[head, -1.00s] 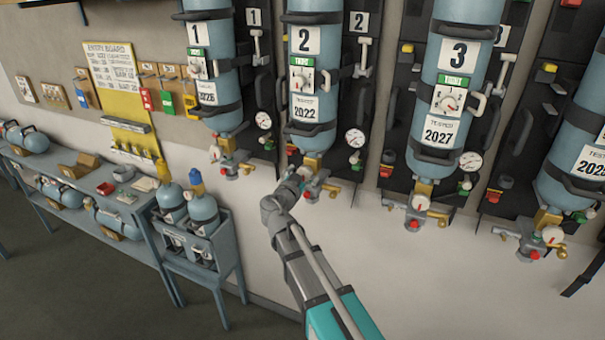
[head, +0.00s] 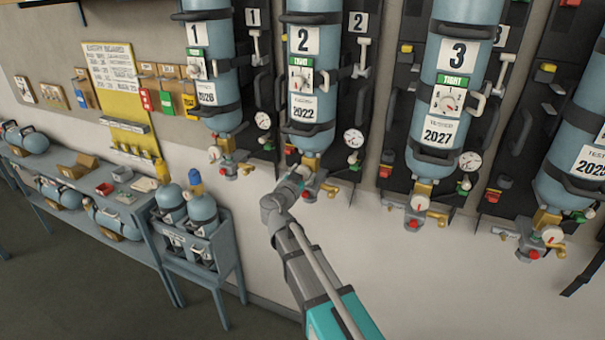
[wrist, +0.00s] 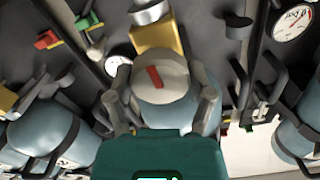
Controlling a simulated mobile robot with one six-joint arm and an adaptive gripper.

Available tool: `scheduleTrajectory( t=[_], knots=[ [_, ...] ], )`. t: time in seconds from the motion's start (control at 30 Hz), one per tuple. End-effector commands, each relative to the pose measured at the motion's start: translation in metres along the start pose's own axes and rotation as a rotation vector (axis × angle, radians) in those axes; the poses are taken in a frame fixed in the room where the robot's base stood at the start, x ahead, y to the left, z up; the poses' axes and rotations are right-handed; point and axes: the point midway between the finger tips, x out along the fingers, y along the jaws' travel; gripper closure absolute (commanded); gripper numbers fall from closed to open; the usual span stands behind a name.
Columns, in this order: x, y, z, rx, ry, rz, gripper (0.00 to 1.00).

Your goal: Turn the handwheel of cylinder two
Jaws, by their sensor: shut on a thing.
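Cylinder two (head: 312,80) is a pale blue bottle strapped upright to the wall, with a "2" label and a brass valve at its lower end. Its handwheel (wrist: 158,76) is a pale round knob with a red bar, which tilts a little in the wrist view. My gripper (wrist: 163,92) has one finger on each side of the handwheel and is shut on it. In the head view my gripper (head: 299,178) is at the valve below cylinder two and hides much of the handwheel.
Cylinder one (head: 209,75) hangs to the left and cylinder three (head: 447,90) to the right, with similar valves. A pressure gauge (head: 353,138) is beside cylinder two. A rack of small bottles (head: 190,245) and a shelf (head: 130,213) stand at left.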

Motion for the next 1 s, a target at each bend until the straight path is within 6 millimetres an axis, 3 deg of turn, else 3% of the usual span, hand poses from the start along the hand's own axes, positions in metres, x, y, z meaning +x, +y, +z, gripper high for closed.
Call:
scheduleTrajectory(
  t=[0.47, 1.0],
  knots=[
    [0.0006, 0.0043, -0.0011, -0.161, 0.001, 0.007, 0.79],
    [0.0010, 0.0044, -0.0008, -0.639, 0.000, 0.013, 0.79]
  ],
)
